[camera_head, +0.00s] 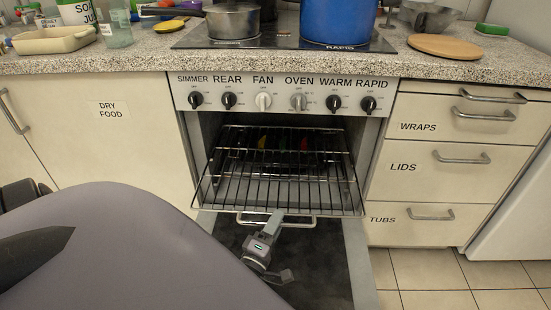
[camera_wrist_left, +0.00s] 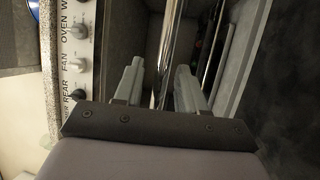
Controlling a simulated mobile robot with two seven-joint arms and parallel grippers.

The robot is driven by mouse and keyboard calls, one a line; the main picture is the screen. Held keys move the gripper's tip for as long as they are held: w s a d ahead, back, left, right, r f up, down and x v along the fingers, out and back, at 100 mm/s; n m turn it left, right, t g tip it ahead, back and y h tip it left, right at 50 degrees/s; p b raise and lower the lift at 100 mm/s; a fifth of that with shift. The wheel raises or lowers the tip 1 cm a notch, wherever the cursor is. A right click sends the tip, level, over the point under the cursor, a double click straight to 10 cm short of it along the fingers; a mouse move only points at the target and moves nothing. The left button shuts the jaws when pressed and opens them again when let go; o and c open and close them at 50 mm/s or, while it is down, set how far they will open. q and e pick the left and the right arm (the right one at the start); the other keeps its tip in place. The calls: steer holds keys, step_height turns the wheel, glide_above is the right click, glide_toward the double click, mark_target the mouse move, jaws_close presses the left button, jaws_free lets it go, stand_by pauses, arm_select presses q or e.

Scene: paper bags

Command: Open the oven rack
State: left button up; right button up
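The oven rack (camera_head: 283,172), a black wire grid, sticks out of the open oven (camera_head: 367,140). A metal bar (camera_head: 298,223) runs along its front, at or just below the rack's front edge; I cannot tell if it belongs to the rack. My left gripper (camera_head: 277,215) reaches up to this front edge from below. In the left wrist view, a shiny bar (camera_wrist_left: 171,40) runs between the two spread fingers of my left gripper (camera_wrist_left: 161,66), with a gap visible beside it. My right gripper is not in view.
The lowered oven door (camera_head: 320,268) lies under the rack. Knobs (camera_head: 298,101) line the panel above. Drawers (camera_head: 430,170) stand at the right and a cabinet (camera_head: 120,140) at the left. A pot (camera_head: 233,20) and a blue pot (camera_head: 338,22) stand on the hob. Tiled floor shows lower right.

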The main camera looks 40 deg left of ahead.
arm_select(q)
steer(key=v, duration=0.7)
steer(key=shift+p, duration=0.35)
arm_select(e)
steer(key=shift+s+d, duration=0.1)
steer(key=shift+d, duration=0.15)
arm_select(q)
steer(key=shift+d, duration=0.1)
